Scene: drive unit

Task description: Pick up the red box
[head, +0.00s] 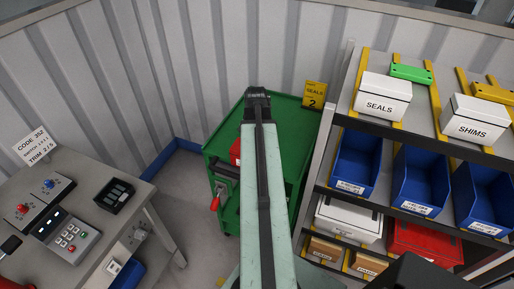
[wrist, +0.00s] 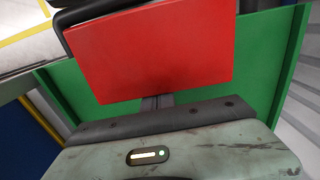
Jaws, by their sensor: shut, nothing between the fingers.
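The red box (head: 235,152) sits in the green cart (head: 221,143) in the head view, partly hidden by my arm. In the wrist view a flat red face of the box (wrist: 150,55) fills the upper middle, very close to the camera. My gripper (wrist: 157,102) shows only as a short grey piece below the box's lower edge. Its fingertips are hidden behind the box. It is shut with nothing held. I cannot tell whether it touches the box.
A shelf rack with blue bins (head: 421,180), white boxes and a red bin (head: 425,243) stands right of the cart. A grey workbench (head: 104,171) with control boxes is at left. A corrugated wall is behind. Floor shows between bench and cart.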

